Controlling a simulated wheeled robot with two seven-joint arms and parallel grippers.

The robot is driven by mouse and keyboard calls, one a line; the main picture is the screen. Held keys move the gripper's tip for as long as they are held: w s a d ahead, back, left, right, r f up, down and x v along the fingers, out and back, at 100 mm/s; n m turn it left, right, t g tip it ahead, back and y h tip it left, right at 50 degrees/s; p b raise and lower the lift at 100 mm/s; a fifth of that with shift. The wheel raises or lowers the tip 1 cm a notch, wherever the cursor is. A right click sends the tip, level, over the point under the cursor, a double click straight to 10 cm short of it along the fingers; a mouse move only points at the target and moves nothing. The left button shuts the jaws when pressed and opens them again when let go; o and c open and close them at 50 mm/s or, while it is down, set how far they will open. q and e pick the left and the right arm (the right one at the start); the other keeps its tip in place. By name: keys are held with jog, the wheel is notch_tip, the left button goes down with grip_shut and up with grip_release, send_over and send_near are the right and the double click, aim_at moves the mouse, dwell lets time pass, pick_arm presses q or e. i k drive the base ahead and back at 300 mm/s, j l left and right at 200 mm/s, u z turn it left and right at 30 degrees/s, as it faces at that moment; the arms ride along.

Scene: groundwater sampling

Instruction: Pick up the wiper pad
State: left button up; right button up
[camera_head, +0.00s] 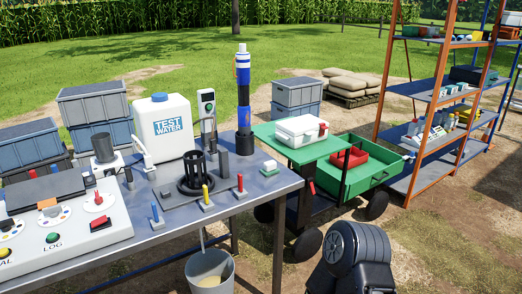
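A small white and green block (269,168), which looks like the wiper pad, lies on the grey table (252,199) near its right end. It is to the right of a red-handled piece (240,184) and in front of the tall blue and black cylinder (243,90). Nothing touches it from above. Neither of my grippers shows in the head view. A dark, rounded part at the bottom right appears to be my own arm, but no fingers can be seen on it.
A black caged holder (195,175) and a white test water container (163,127) stand left of the block. A control panel (75,240) fills the left. A bucket (210,270) is below the table's front edge. A green cart (345,190) stands beyond the right end.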

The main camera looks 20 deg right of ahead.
aim_at(270, 169)
jog(key=i+l+u, duration=0.2)
jog(key=l+u, duration=0.15)
jog(key=l, duration=0.4)
jog(key=i+l+u, duration=0.15)
jog(key=l+u, duration=0.25)
jog(key=l, duration=0.4)
jog(key=l+u, duration=0.35)
jog(key=l, duration=0.45)
